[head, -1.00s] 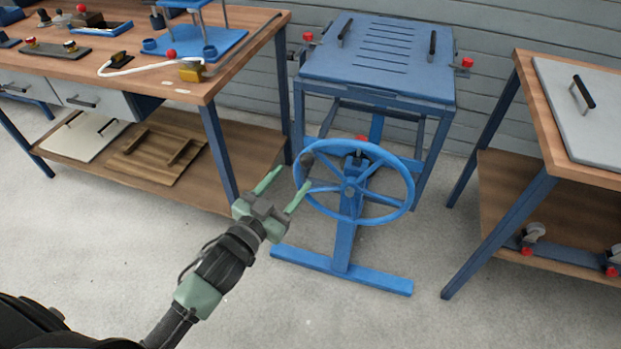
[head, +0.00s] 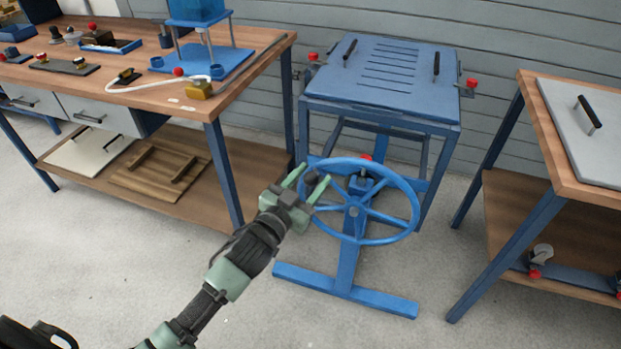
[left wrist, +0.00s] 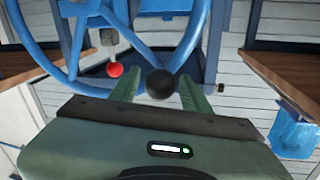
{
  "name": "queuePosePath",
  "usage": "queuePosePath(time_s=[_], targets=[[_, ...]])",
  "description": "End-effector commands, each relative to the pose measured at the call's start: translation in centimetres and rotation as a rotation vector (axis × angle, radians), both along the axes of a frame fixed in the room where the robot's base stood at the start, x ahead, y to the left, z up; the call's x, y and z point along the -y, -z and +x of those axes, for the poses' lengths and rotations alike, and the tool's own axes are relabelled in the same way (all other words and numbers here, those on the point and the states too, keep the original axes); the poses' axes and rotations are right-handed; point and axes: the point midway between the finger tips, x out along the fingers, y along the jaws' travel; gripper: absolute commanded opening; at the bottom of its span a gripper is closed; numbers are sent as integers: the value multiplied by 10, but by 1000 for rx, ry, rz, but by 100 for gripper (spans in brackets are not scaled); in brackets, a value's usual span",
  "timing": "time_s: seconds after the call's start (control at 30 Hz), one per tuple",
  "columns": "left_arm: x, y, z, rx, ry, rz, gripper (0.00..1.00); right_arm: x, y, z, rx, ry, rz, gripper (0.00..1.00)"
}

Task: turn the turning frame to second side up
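The turning frame (head: 449,129) is a blue stand with a flat slotted blue panel (head: 385,72) on top, carrying two black handles. Its blue handwheel (head: 413,205) faces me at the front and shows large in the left wrist view (left wrist: 193,35). A black knob (left wrist: 160,84) is on the wheel's upper-left rim. My left gripper (head: 312,175) is at that rim, its green fingers open, one on each side of the knob. In the left wrist view small gaps show between knob and fingers. A red-tipped lever (left wrist: 115,70) is behind the wheel. My right gripper is out of view.
A wooden workbench (head: 262,52) with a blue fixture (head: 240,62) stands left; its lower shelf holds boards. Another wooden table (head: 550,125) with a grey handled panel (head: 575,95) stands right. Red-knobbed clamps (head: 471,83) flank the frame. The front floor is clear.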

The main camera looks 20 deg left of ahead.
Motion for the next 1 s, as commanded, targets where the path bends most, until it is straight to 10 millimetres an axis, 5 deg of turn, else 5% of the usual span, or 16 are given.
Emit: queuePosePath(time_s=[0.03,0.13,0.17,1.0], targets=[[0,0,0,0,0,0,30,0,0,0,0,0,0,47],[0,0,0,0,0,0,2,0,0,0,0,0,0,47],[0,0,0,0,0,0,0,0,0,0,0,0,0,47],[0,1,-1,-1,0,0,0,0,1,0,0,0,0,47]])
